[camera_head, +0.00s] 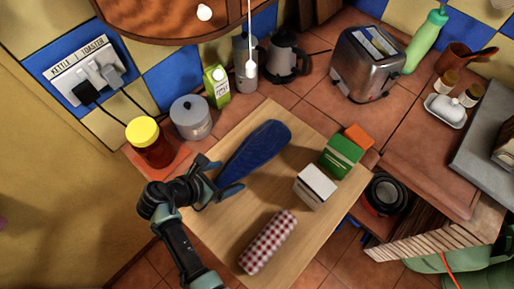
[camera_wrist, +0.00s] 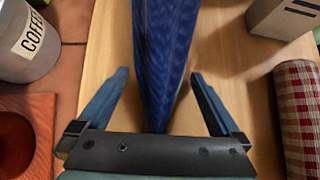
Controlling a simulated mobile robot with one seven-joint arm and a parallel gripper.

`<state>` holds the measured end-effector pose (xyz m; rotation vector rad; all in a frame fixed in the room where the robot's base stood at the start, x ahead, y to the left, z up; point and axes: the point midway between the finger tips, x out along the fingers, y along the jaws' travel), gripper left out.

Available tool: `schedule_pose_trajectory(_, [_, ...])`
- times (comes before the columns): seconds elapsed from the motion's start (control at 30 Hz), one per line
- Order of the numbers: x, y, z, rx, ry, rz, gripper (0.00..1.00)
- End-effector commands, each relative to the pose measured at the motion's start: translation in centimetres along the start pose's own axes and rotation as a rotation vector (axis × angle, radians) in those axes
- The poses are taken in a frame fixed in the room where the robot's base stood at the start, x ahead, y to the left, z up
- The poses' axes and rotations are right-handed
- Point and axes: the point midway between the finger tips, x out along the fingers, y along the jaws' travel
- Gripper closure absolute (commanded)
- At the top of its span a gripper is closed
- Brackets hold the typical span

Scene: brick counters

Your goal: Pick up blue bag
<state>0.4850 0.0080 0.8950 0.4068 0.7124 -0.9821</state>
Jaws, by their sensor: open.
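The blue bag (camera_head: 256,150) is a long, dark blue, ribbed shape lying slantwise on the wooden board (camera_head: 215,224). In the wrist view the blue bag (camera_wrist: 164,55) runs up from between my fingers to the top edge, and its narrow end is near the palm. My gripper (camera_head: 223,180) is at the bag's near left end. In the wrist view my gripper (camera_wrist: 160,85) is open, one finger on each side of the bag, with a gap visible on both sides. Whether the fingers are low enough to enclose the bag is hard to tell.
A red checkered roll (camera_head: 268,242), a white box (camera_head: 316,187), a green box (camera_head: 341,156) and an orange box (camera_head: 359,137) share the board. A grey coffee canister (camera_head: 191,118) and a yellow-lidded jar (camera_head: 150,143) stand to the left. A toaster (camera_head: 367,64) stands behind.

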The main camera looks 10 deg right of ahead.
Motion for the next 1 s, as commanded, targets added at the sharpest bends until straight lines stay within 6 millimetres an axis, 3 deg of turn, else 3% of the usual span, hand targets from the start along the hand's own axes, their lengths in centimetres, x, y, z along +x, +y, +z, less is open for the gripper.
schedule_pose_trajectory(0.13, [0.0,0.0,0.0,0.001,0.0,0.0,0.0])
schedule_pose_trajectory(0.5, [-0.1,0.0,0.0,0.0,0.0,0.0,0.67])
schedule_pose_trajectory(0.6, [-0.1,0.0,0.0,0.0,-0.001,0.001,0.8])
schedule_pose_trajectory(0.83, [-0.2,0.0,0.2,0.0,-0.001,0.001,0.81])
schedule_pose_trajectory(1.0, [-1.6,0.1,1.6,0.003,-0.002,0.002,0.81])
